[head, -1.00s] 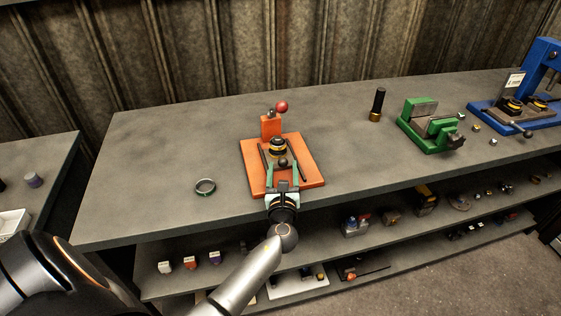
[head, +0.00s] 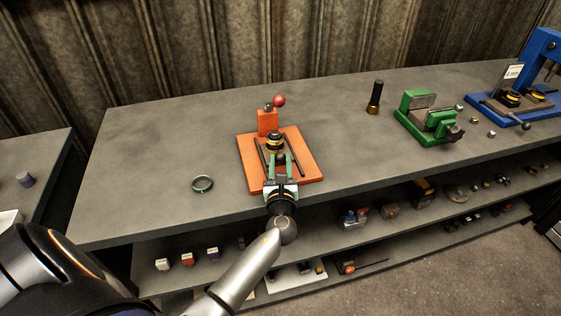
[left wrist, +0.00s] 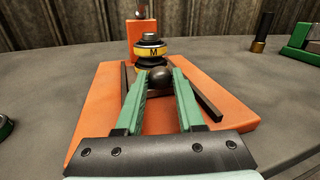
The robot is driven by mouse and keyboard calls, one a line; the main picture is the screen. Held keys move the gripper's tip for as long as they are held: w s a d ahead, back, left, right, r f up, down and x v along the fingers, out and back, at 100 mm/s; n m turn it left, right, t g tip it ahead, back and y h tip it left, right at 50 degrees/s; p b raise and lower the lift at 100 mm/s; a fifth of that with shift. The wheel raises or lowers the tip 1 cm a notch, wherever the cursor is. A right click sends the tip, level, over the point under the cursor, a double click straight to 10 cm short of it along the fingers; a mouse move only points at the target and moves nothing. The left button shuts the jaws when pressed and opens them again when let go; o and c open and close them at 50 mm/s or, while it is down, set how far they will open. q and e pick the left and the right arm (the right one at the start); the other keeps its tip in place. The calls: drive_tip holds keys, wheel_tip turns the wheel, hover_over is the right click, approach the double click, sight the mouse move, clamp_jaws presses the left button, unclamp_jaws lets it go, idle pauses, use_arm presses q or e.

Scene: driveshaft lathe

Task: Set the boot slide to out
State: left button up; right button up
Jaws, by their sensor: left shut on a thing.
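The boot slide sits on an orange base plate (head: 305,153) with two dark rails (head: 289,137). Its carriage carries a yellow-and-black boot (head: 274,142) marked M, which also shows in the left wrist view (left wrist: 152,52). A dark ball knob (left wrist: 160,78) is on the near side of the carriage. My left gripper (left wrist: 159,80) is shut on the knob, with its green fingers on either side of it. In the head view the left gripper (head: 280,163) reaches in over the front of the plate and partly hides the knob. My right gripper is not in view.
An orange post with a red ball (head: 279,101) stands at the plate's back. A ring (head: 202,184) lies to the left on the grey bench (head: 150,160). A black cylinder (head: 375,97), a green vise (head: 430,117) and a blue press (head: 540,65) stand to the right.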

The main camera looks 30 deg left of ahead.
use_arm(q)
clamp_jaws()
idle(0.9)
